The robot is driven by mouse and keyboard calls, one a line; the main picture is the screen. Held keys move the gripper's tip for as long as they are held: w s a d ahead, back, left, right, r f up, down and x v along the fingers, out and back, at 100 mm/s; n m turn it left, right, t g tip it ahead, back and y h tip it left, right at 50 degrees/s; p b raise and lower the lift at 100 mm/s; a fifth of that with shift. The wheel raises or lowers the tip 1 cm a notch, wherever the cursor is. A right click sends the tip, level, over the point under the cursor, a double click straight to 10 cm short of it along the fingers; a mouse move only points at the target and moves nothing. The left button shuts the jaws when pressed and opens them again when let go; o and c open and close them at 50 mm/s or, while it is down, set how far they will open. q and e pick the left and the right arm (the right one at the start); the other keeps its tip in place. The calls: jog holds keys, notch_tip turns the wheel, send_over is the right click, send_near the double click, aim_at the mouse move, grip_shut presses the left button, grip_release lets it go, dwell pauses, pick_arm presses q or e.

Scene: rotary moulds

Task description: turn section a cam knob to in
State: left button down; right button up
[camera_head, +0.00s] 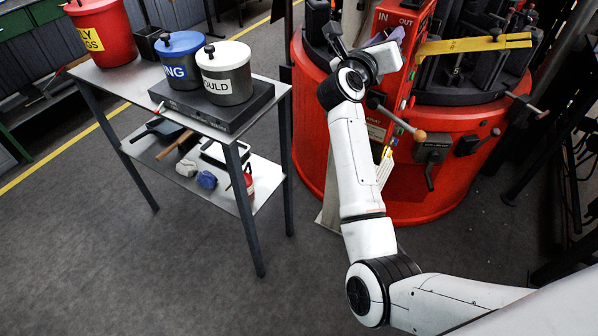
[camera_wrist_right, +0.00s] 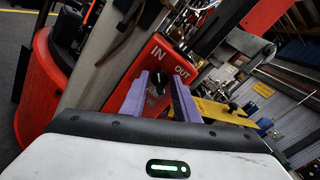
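The red cam panel (camera_head: 392,18) with IN and OUT labels stands on the front of the red rotary machine. In the right wrist view the black cam knob (camera_wrist_right: 161,78) sits below and between the two labels. Which label it points to is too small to tell. My right gripper (camera_wrist_right: 160,79) is open, with one purple finger on each side of the knob and visible gaps. Whether the fingertips reach past the knob's face is unclear. In the head view the right gripper (camera_head: 386,38) is at the panel and hides the knob. My left gripper is in neither view.
A yellow bar (camera_head: 470,45) extends right from beside the panel. A lever with an orange-brown ball (camera_head: 420,135) juts out below the gripper. A metal table (camera_head: 150,92) with labelled pots (camera_head: 226,72) stands left; the floor between is clear.

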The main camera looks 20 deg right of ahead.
jog(key=shift+s+d+m+b, duration=0.1)
jog(key=shift+m+b, duration=2.8)
jog(key=shift+m, duration=0.8)
jog(key=shift+s+d+m+b, duration=0.1)
jog(key=shift+m+b, duration=2.75)
jog(key=shift+m, duration=0.85)
jog(key=s+a+f+n+t+h, duration=0.2)
jog(key=s+a+n+t, duration=0.5)
jog(key=s+a+n, duration=0.55)
jog(key=a+f+n+y, duration=0.4)
jog(key=f+n+y, duration=0.2)
jog(key=n, duration=0.4)
jog(key=s+a+f+n+y+p, duration=0.1)
jog(key=a+f+n+y, duration=0.4)
jog(key=n, duration=0.6)
jog(key=s+a+f+n+t+y+p, duration=0.1)
jog(key=a+f+n+y, duration=0.3)
jog(key=f+n+y, duration=0.4)
notch_tip(320, 180, down, 3)
jog(key=n, duration=0.3)
jog(key=shift+a+r, duration=0.2)
jog(key=shift+a, duration=0.05)
